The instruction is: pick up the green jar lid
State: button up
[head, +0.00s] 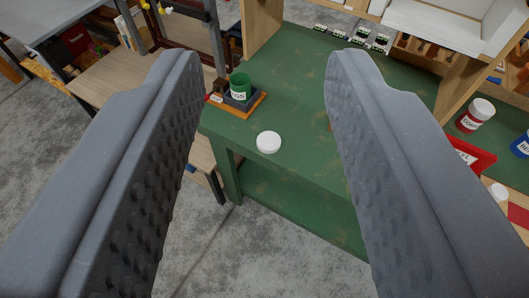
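A round white lid (268,142) lies flat on the green bench top (300,95), near its front edge. A green jar (239,86) with a white label stands upright behind it to the left, in a dark holder on an orange-edged wooden base (250,109); its top looks open. The white lid appears between the fingers in the picture, farther off and not touched.
Wooden shelf uprights rise at the back. The bench around the white lid is clear; concrete floor (280,255) lies in front.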

aim_at(268, 141)
jog(key=u, duration=0.85)
jog(key=k, duration=0.1)
jog(key=z, duration=1.25)
jog(key=i, duration=1)
jog(key=u, duration=0.05)
